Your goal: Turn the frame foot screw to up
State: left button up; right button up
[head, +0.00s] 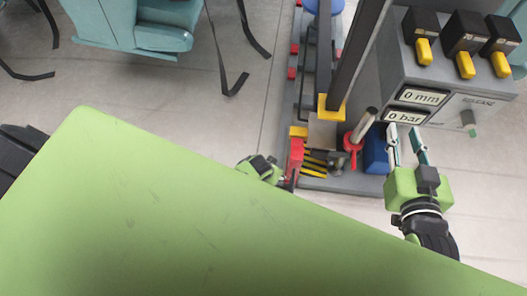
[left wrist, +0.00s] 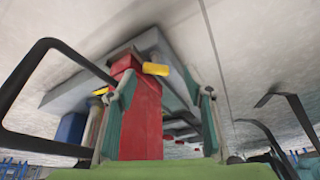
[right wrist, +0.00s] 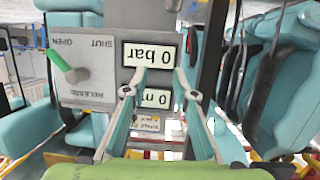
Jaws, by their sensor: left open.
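No part is labelled as the frame foot screw. A red block (head: 296,152) stands at the near left of the grey base frame; it shows as a red post (left wrist: 142,115) in the left wrist view. A yellow piece (left wrist: 155,69) sits at its top there. My left gripper (left wrist: 165,88) is open, its fingers on either side of the post; I cannot tell whether they touch it. In the head view its fingertips are hidden. My right gripper (head: 404,132) is open and empty, in front of the grey control box (head: 455,80).
The box carries "0 mm" and "0 bar" displays, yellow-handled levers (head: 424,52) and a green release lever (right wrist: 62,62). Teal seats (head: 160,38) and black straps are farther back.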

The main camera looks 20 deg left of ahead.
jog(key=shift+s+d+f+g+h+p, duration=0.7)
jog(key=shift+s+d+f+g+p, duration=0.75)
jog(key=shift+s+f+g, duration=2.2)
jog(key=shift+s+d+f+g+h+p, duration=0.9)
jog(key=shift+s+d+f+g, duration=1.2)
jog(key=shift+s, duration=3)
pick_arm(q)
jog(key=a+p+v, duration=0.1)
jog(key=p+v, duration=0.8)
jog(key=v, duration=0.3)
jog(key=shift+a, duration=0.2)
pick_arm(e)
jog(key=s+f, duration=0.3)
jog(key=f, duration=0.9)
jog(key=s+f, duration=0.3)
jog(key=f, duration=1)
jog(key=shift+a+g, duration=0.15)
jog(key=shift+g, duration=0.3)
